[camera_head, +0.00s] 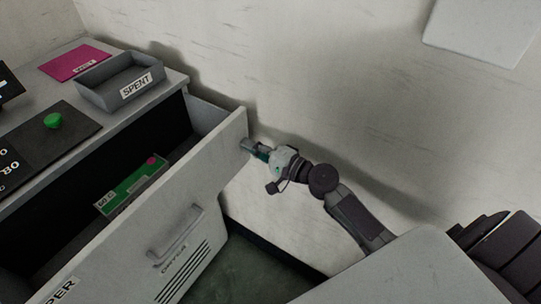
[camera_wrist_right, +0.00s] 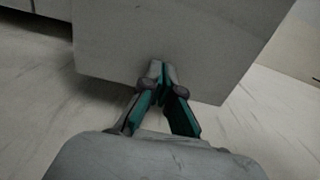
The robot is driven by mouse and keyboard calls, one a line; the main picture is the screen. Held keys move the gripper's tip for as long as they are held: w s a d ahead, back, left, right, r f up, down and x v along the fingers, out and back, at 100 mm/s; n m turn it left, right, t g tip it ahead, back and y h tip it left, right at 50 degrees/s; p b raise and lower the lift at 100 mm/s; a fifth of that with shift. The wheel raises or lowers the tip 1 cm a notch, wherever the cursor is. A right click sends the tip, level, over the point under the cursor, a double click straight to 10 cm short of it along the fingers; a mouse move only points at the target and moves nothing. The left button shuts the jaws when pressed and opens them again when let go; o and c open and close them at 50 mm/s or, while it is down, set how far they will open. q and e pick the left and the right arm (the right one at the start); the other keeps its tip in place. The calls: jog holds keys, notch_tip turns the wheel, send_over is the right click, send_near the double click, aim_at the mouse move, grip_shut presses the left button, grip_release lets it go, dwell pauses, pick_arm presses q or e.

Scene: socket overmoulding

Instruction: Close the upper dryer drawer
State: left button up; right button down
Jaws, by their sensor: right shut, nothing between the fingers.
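The upper dryer drawer (camera_head: 213,151) stands pulled out from the grey cabinet, its inside visible from above. A green labelled card (camera_head: 130,187) with a pink dot is inside it. My right gripper (camera_head: 250,147) is shut and empty, with its tips at the outer face of the drawer front near the right end. In the right wrist view the closed fingertips (camera_wrist_right: 161,70) point at the pale drawer panel (camera_wrist_right: 165,35), low on it; whether they touch it I cannot tell. My left gripper is not in view.
A handle (camera_head: 175,236) shows on the dryer front, above a DRYER label and vent slots. On the cabinet top are a grey SPENT tray (camera_head: 108,97), a magenta mat (camera_head: 75,63) and a dark panel with a green button (camera_head: 53,121). A pale wall stands behind.

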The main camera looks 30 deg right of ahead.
aim_at(195, 118)
jog(key=b+x, duration=0.4)
jog(key=x, duration=1.4)
jog(key=shift+f+b, duration=0.15)
jog(key=shift+b, duration=0.15)
jog(key=shift+w+a, duration=0.35)
jog(key=shift+w, duration=0.2)
jog(key=shift+r, duration=0.35)
jog(key=shift+r, duration=0.15)
